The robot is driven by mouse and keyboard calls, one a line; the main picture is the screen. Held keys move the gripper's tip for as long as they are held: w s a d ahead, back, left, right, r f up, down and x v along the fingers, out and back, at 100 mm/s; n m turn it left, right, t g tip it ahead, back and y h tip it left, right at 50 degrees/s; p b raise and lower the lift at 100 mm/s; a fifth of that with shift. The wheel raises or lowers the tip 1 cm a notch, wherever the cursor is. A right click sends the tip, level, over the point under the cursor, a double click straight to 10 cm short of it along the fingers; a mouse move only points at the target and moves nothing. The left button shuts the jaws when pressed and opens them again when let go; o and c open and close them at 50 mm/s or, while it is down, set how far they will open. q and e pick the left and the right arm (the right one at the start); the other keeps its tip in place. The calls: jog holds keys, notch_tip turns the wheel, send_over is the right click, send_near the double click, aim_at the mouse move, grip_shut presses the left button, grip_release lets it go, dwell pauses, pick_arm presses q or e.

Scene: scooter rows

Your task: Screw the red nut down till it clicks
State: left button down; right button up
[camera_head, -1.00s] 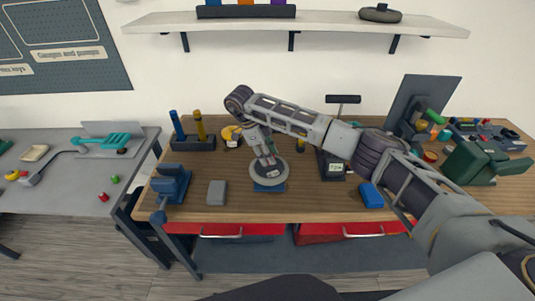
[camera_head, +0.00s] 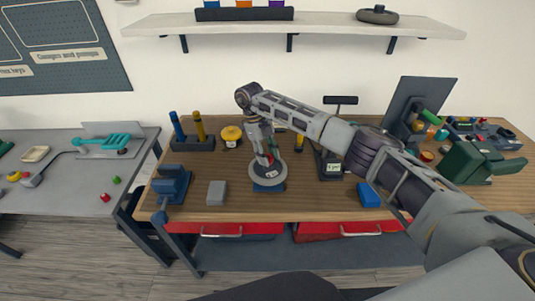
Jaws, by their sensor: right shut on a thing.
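A pale grey disc (camera_head: 262,180) sits on a blue base (camera_head: 268,188) in the middle of the wooden bench. My right gripper (camera_head: 269,160) points down over the middle of the disc. It is shut on the red nut (camera_head: 270,158), of which only a small red patch shows between the fingers. The fingers hide the rest of the nut and whatever it sits on, so I cannot tell how far down it is. My left gripper is not in view.
A blue vise (camera_head: 172,184) and a grey block (camera_head: 216,193) stand left of the disc. A yellow round thing (camera_head: 231,134) lies behind it. A black stand with a display (camera_head: 331,167) and a blue box (camera_head: 369,195) are to the right. The bench front is mostly clear.

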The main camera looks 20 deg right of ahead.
jog(key=shift+s+a+f+m+y+p, duration=0.1)
jog(key=shift+s+a+m+y+p, duration=0.1)
jog(key=shift+m, duration=0.3)
jog(key=shift+s+a+m+y+p, duration=0.1)
jog(key=shift+m+y+p, duration=0.1)
jog(key=shift+m, duration=0.3)
jog(key=o, duration=1)
jog(key=shift+a, duration=0.1)
jog(key=shift+o, duration=0.2)
jog(key=shift+r, duration=0.2)
jog(key=shift+w+d, duration=0.15)
jog(key=shift+d, duration=0.05)
jog(key=shift+r, duration=0.1)
jog(key=v, duration=1.1)
jog(key=shift+w+a+r, duration=0.25)
